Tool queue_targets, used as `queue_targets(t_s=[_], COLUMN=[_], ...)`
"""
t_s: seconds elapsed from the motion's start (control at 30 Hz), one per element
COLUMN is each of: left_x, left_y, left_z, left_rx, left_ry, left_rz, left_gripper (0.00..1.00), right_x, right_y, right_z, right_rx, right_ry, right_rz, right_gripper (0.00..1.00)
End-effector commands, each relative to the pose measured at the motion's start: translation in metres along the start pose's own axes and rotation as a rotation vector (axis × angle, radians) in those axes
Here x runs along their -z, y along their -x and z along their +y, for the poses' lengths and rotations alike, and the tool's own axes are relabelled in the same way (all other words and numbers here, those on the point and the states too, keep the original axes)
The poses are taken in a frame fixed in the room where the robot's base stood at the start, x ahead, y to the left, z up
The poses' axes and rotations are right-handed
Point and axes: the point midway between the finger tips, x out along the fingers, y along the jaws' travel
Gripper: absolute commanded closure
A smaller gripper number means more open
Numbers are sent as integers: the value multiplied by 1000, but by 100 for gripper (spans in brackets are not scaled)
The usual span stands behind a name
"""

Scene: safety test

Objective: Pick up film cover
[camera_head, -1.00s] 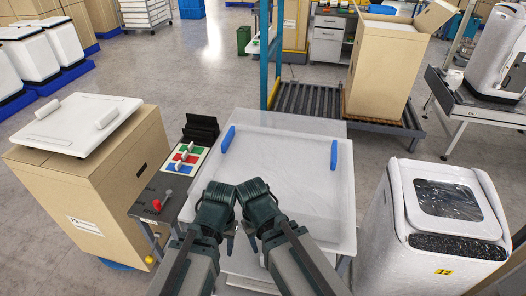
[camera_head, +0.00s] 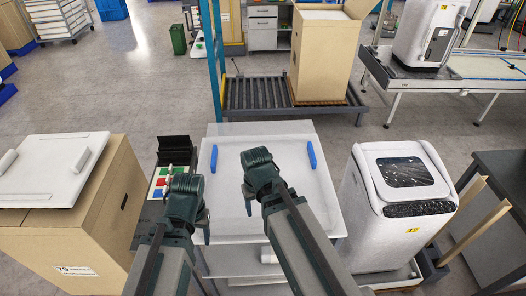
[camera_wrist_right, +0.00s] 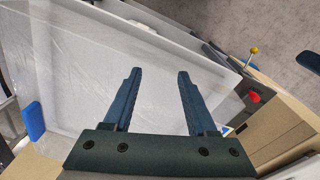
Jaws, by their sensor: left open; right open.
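A clear film cover (camera_head: 268,140) appears to lie over a white tray-like table top, with one blue handle (camera_head: 214,158) at its left side and another blue handle (camera_head: 311,154) at its right. The wrinkled clear sheet (camera_wrist_right: 75,75) and one blue handle (camera_wrist_right: 33,121) also show in the right wrist view. My left gripper (camera_head: 203,226) is open and empty near the table's left edge. My right gripper (camera_head: 250,204) is above the table's middle, between the handles; its two fingers (camera_wrist_right: 158,76) are apart with nothing between them. Neither gripper visibly touches the film or the handles.
A cardboard box (camera_head: 100,215) with a white lid (camera_head: 50,165) stands at left. A panel with coloured buttons (camera_head: 165,182) is between it and the table. A white wrapped machine (camera_head: 385,235) stands at right. A roller conveyor (camera_head: 262,97) with a tall box (camera_head: 322,55) is behind.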

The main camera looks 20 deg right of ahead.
Motion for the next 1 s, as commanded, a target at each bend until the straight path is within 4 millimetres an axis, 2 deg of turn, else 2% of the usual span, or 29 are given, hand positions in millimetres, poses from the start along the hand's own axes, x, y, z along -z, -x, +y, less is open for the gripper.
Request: queue_targets(t_s=[0.03, 0.13, 0.2, 0.27, 0.4, 0.5, 0.63, 0.7, 0.8, 1.0], left_x=[-2, -3, -4, -4, -4, -3, -3, -3, -3, -3], left_y=[27, 48, 56, 57, 56, 55, 55, 55, 55, 53], left_z=[-2, -4, -5, -5, -5, -5, -5, -5, -5, -5], left_rx=[0, -1, -1, -1, -1, -1, -1, -1, -1, -1], left_ry=[1, 2, 3, 3, 3, 3, 3, 3, 3, 3], left_rz=[0, -1, -1, -1, -1, -1, -1, -1, -1, -1], left_gripper=[38, 38, 38, 38, 38, 38, 38, 38, 38, 38], right_x=[9, 31, 51, 68, 106, 127, 143, 147, 149, 149], right_y=[26, 47, 54, 55, 54, 54, 56, 57, 58, 56], right_z=[14, 44, 72, 97, 161, 209, 262, 280, 293, 295], right_rx=[6, 16, 21, 21, 10, -5, -28, -37, -43, -45], right_ry=[-30, -90, -132, -164, -226, -265, -305, -318, -327, -328], right_rz=[13, 50, 85, 118, 199, 252, 308, 328, 343, 347], right_gripper=[43, 43, 43, 43, 43, 43, 43, 43, 43, 43])
